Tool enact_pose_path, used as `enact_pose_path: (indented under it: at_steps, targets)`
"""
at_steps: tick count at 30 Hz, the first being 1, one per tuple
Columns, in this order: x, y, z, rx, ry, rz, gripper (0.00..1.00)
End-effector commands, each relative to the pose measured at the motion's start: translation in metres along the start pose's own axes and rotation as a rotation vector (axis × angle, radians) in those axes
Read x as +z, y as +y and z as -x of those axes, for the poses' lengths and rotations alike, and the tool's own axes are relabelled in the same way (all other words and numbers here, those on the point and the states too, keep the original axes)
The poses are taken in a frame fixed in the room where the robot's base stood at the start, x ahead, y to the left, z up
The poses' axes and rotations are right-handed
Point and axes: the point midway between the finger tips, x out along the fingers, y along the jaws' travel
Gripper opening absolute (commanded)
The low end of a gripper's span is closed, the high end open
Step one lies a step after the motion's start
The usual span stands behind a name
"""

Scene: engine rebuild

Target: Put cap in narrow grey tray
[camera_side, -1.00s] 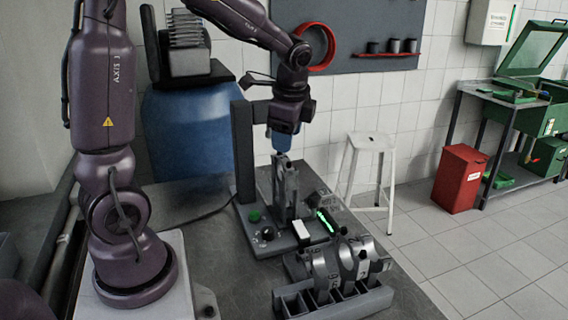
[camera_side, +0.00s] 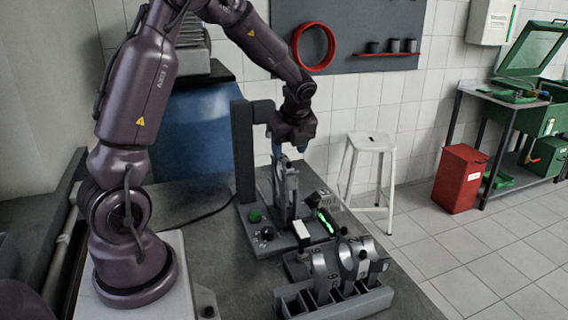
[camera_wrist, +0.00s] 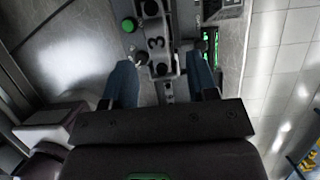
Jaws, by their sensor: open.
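A grey part marked "3" (camera_wrist: 156,45), which looks like a cap, stands upright in the fixture; in the side view this upright grey piece (camera_side: 286,190) is below my gripper. My gripper (camera_side: 290,150) is open, its blue fingertips apart above the piece. In the wrist view my gripper (camera_wrist: 161,85) has one finger on each side of the lower end of the marked part; I cannot tell whether they touch it. A narrow grey tray (camera_side: 350,306) with slots lies at the front, with several numbered grey arched caps (camera_side: 348,260) at it.
The fixture base carries a green button (camera_side: 254,216), a black knob (camera_side: 267,233), a white block (camera_side: 301,231) and a glowing green display (camera_side: 325,220). A dark grey post (camera_side: 243,155) stands behind it at left.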

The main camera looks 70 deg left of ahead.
Motion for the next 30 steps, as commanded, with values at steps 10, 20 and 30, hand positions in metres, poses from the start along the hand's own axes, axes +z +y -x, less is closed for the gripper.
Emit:
enact_pose_path:
  at_steps: [10,20,30]
  targets:
    - [0.005,0.003,-0.044,0.004,0.001,0.0,0.53]
    - [0.006,0.003,-0.053,0.0,0.0,0.002,0.53]
    - [0.006,0.003,-0.053,-0.001,0.0,0.002,0.0]
